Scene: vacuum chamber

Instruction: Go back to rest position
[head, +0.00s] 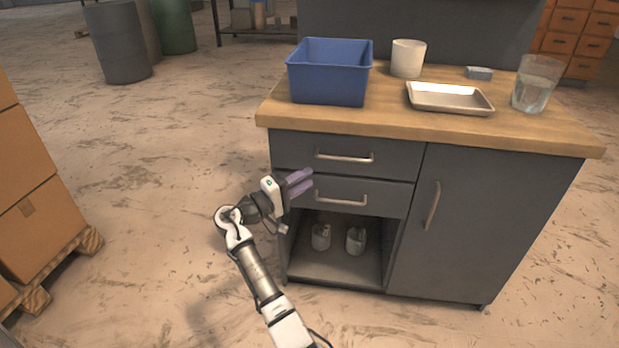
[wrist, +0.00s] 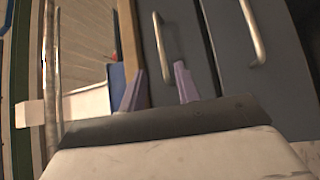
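My gripper (head: 301,182) is in front of the left side of the grey cabinet (head: 400,232), near its two drawers. Its purple fingers point to the right, toward the drawer fronts. In the wrist view the two fingers (wrist: 159,80) stand apart with nothing between them. The upper drawer (head: 345,157) and the lower drawer (head: 345,192) look shut, each with a bar handle. I cannot tell whether the fingertips touch the front.
A blue bin (head: 330,82), white cup (head: 407,59), metal tray (head: 450,98), small grey block (head: 478,73) and clear glass (head: 535,86) stand on the wooden top. Two containers (head: 355,241) sit in the open compartment. Cardboard boxes (head: 38,205) stand left; floor between is clear.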

